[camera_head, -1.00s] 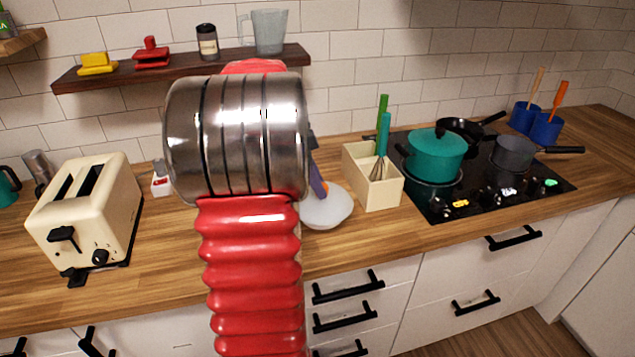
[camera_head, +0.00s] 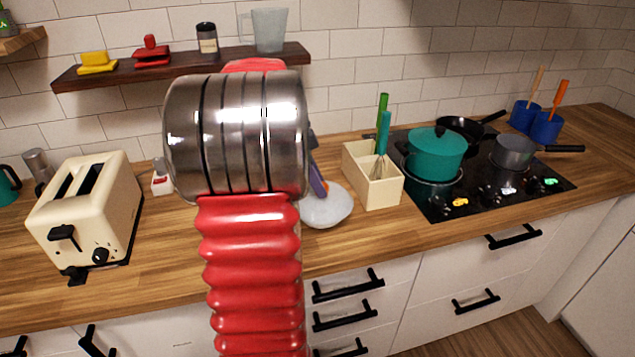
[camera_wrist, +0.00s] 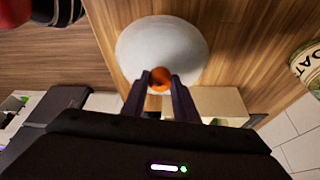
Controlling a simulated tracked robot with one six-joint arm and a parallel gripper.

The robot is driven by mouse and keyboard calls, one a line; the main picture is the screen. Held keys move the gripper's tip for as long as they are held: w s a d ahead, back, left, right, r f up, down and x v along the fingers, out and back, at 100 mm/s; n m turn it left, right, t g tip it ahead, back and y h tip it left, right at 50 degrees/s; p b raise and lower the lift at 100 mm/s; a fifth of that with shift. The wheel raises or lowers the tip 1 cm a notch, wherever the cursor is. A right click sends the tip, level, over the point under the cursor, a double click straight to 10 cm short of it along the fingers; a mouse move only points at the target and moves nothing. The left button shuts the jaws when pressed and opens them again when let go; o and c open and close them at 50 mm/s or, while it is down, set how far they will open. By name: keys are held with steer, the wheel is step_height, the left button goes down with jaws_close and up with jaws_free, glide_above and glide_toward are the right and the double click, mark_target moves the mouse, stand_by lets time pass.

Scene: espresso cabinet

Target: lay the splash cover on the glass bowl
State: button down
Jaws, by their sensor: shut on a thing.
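The splash cover (camera_wrist: 162,38) is a pale round disc with an orange knob (camera_wrist: 159,73) in the wrist view. My gripper (camera_wrist: 160,82) is shut on that knob, with one dark purple finger on each side. In the head view, a pale rounded shape (camera_head: 327,210) shows by the counter's front, just right of my arm, with a purple finger (camera_head: 317,183) above it. I cannot tell how much of this shape is cover and how much is glass bowl. My arm hides its left part.
A cream utensil box (camera_head: 372,177) stands close to the right of the pale shape. The hob (camera_head: 470,190) with a teal pot (camera_head: 435,152) is further right. A cream toaster (camera_head: 85,215) stands at the left. A labelled container (camera_wrist: 307,66) shows at the wrist view's right edge.

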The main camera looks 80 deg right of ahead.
steer(key=shift+f, duration=0.15)
steer(key=c, duration=1.7)
jaws_free()
steer(key=o, duration=0.4)
steer(key=shift+o, duration=0.2)
steer(key=o, duration=0.5)
steer(key=shift+r, duration=3.55)
